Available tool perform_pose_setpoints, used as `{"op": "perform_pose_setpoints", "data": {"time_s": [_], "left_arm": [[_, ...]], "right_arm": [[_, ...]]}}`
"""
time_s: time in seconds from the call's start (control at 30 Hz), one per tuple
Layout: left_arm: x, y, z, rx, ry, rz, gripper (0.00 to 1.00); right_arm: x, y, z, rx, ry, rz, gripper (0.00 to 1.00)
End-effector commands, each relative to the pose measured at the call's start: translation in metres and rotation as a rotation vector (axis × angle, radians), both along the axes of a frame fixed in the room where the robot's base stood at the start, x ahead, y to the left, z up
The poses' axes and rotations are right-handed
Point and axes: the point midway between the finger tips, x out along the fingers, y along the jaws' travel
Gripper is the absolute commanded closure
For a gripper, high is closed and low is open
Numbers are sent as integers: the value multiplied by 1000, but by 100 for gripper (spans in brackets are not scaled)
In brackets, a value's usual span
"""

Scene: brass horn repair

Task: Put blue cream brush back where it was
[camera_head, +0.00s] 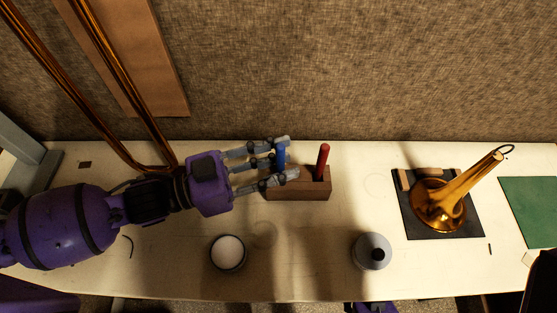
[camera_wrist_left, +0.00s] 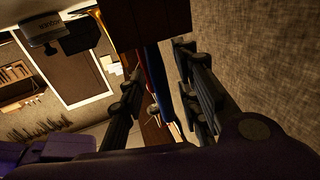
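The blue brush (camera_head: 281,153) stands upright at the left end of a brown wooden holder (camera_head: 298,190); its lower part is hidden by my fingers. My left gripper (camera_head: 284,161) reaches in from the left, with fingers on both sides of the blue handle. In the left wrist view the blue handle (camera_wrist_left: 157,85) runs between the spread fingers (camera_wrist_left: 160,100), with gaps beside it, so the gripper looks open. A red-handled brush (camera_head: 323,160) stands at the holder's right end. Only a purple part of my right arm shows at the bottom edge; its fingers are not visible.
A round white-topped jar (camera_head: 228,252) and a grey, bottle-like container (camera_head: 371,251) stand near the table's front. A brass horn bell (camera_head: 440,204) rests on a dark mat (camera_head: 467,228) at right, and a green mat (camera_head: 531,211) lies beyond. A fabric wall closes the back.

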Motion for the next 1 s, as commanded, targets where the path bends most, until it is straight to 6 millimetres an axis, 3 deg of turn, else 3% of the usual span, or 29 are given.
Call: {"op": "perform_pose_setpoints", "data": {"time_s": [0.5,1.0], "left_arm": [[-21,65,-1,1,3,2,70],[-23,71,0,-1,0,1,70]], "right_arm": [[-8,0,-12,-2,20,3,60],[1,1,-8,0,4,5,60]]}}
